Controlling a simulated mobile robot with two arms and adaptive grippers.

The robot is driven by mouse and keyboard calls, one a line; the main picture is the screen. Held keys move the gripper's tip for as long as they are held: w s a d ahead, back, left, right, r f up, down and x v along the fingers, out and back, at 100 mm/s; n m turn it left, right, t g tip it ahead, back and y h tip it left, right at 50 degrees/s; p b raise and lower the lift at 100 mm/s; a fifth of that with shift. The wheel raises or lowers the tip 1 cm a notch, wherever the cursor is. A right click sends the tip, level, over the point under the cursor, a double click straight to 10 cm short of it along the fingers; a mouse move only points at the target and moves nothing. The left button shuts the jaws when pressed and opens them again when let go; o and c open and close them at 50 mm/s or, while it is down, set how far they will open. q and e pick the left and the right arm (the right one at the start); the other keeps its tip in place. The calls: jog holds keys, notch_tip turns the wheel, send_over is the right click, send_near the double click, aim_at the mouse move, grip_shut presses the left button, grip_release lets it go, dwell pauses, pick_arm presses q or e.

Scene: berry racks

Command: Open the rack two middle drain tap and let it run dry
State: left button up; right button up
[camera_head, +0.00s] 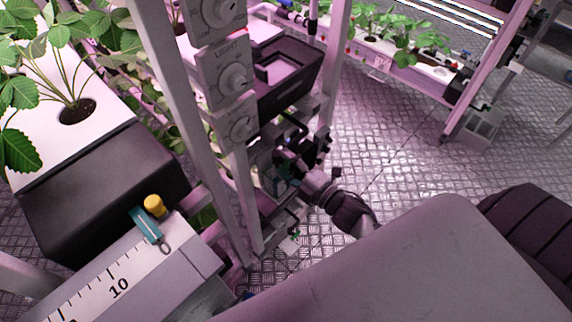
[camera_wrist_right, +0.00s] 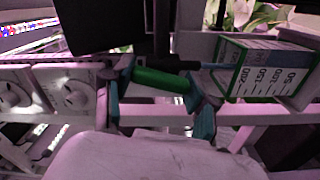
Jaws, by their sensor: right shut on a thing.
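My right gripper (camera_head: 284,180) is low beside the rack post in the head view, at the end of the dark arm. In the right wrist view its teal fingertips (camera_wrist_right: 160,92) are shut on a green tap handle (camera_wrist_right: 160,80), one at each end of it. The handle lies nearly level, tilted down slightly to the right. A dark pipe or fitting (camera_wrist_right: 187,65) runs right beside it. Whether water flows is not visible. In the head view the handle is mostly hidden by the gripper.
A measuring container (camera_wrist_right: 265,75) with a printed scale stands right of the handle. Control knobs (camera_head: 235,78) line the rack post (camera_head: 180,110).

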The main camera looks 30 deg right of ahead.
jog(key=shift+f+n+b, duration=0.1)
jog(key=shift+n+b, duration=0.35)
jog(key=shift+n, duration=1.05)
jog(key=o, duration=1.2)
jog(key=shift+c, duration=0.2)
jog(key=shift+s, duration=0.1)
jog(key=v, duration=1.2)
